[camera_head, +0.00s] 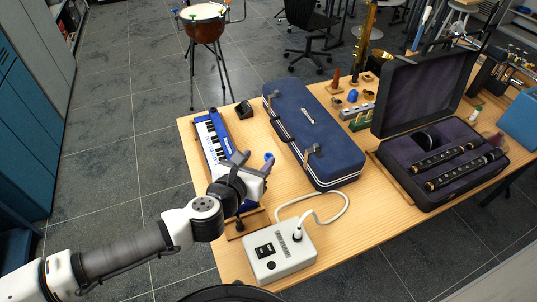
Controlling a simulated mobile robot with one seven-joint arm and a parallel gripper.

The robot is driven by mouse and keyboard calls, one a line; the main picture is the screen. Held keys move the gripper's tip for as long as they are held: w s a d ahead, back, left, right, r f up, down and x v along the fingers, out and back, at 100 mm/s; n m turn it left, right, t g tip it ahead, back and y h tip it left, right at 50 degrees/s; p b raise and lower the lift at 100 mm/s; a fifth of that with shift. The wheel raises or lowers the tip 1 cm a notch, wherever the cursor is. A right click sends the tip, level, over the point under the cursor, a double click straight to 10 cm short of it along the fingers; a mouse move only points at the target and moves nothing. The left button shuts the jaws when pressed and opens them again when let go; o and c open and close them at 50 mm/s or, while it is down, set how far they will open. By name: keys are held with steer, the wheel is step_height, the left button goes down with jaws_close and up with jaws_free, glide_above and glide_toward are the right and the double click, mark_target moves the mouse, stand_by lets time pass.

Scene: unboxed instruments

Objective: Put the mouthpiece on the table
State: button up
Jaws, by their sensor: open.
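My gripper (254,161) is open over the near left part of the wooden table (345,215), beside the blue keyboard instrument (213,142). A small round blue piece (268,157) shows at its right finger; I cannot tell whether it is the mouthpiece or part of the finger, nor whether they touch. Part of the keyboard instrument is hidden behind my gripper. A wooden block (255,219) lies below my wrist, with a small dark piece on it. No mouthpiece can be made out for certain.
A closed blue case (309,130) lies right of my gripper. A white box (279,254) with a cable is at the near edge. An open black case (425,150) holds dark instrument pieces. Small items (356,100) stand behind. A drum (203,22) stands beyond the table.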

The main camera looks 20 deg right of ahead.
steer(key=y+b, duration=0.1)
glide_toward(267, 158)
steer(key=shift+s+a+r+g, duration=0.15)
steer(key=shift+s+a+r, duration=0.1)
steer(key=shift+a, duration=0.1)
steer(key=shift+s+a+r+g, duration=0.15)
steer(key=shift+s+a, duration=0.1)
steer(key=shift+a, duration=0.15)
steer(key=shift+w+d+f+b, duration=0.2)
steer(key=shift+f+b, duration=0.05)
steer(key=shift+b, duration=0.4)
steer(key=b+x, duration=0.3)
steer(key=b, duration=0.2)
steer(key=shift+w+f+b, duration=0.1)
steer(key=shift+w+b, duration=0.05)
steer(key=shift+b, duration=0.25)
steer(key=w+d+b, duration=0.2)
steer(key=shift+w+d+f, duration=0.2)
steer(key=shift+d+f, duration=0.05)
steer(key=shift+d, duration=0.05)
steer(key=shift+x, duration=0.8)
steer(key=p+x, duration=0.1)
steer(key=x, duration=0.3)
steer(key=shift+d+f, duration=0.1)
steer(key=shift+f, duration=0.05)
